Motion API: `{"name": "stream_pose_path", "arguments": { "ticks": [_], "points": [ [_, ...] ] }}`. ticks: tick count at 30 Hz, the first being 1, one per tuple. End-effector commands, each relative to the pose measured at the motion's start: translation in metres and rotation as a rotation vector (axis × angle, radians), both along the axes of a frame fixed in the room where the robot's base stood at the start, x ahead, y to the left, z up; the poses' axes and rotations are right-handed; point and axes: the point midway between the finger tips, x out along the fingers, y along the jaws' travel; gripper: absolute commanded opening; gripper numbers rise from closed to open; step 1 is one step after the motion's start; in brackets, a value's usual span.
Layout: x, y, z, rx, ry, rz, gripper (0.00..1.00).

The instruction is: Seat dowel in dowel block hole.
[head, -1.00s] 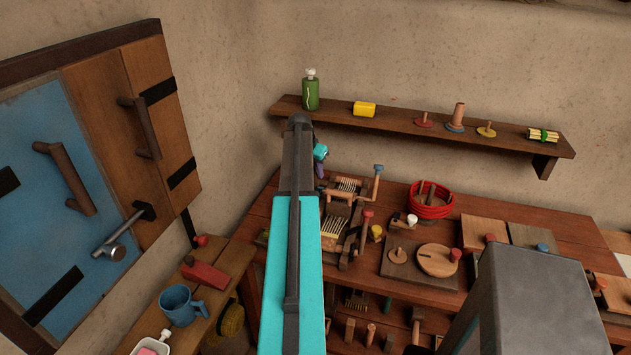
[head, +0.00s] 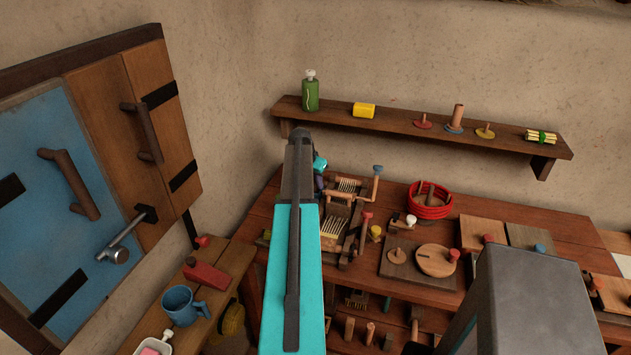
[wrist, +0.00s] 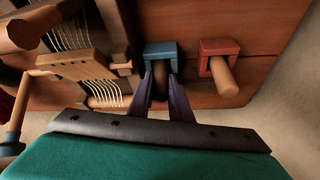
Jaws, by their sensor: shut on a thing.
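In the wrist view my gripper (wrist: 160,88) has its two purple fingers shut on a short dark brown dowel (wrist: 160,84). The dowel is largely hidden between the fingers. Its far end meets or lies under a blue bracket-shaped block (wrist: 160,50); I cannot tell whether it is inside a hole. To the right, a red block (wrist: 219,46) of the same shape has a pale wooden peg (wrist: 223,76) sticking out of it. In the head view my arm hides the blocks and the dowel, and only a sliver of my gripper (head: 319,182) shows.
Left of the fingers stands a wooden loom-like frame with pale strings (wrist: 105,94), close by. The workbench holds a red coil (head: 430,210) and a round wooden disc (head: 436,260). A wall shelf (head: 400,119) runs behind. Bare wood lies around the red block.

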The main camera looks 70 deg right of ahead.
Motion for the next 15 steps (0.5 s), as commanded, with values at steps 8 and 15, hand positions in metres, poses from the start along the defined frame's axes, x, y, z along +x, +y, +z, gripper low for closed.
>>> {"name": "stream_pose_path", "arguments": {
  "ticks": [8, 15],
  "points": [
    [0.0003, -0.0001, -0.0017, -0.001, -0.001, 0.0, 0.0],
    [0.0005, 0.0, -0.0053, -0.001, 0.001, 0.001, 0.2]
  ]
}}
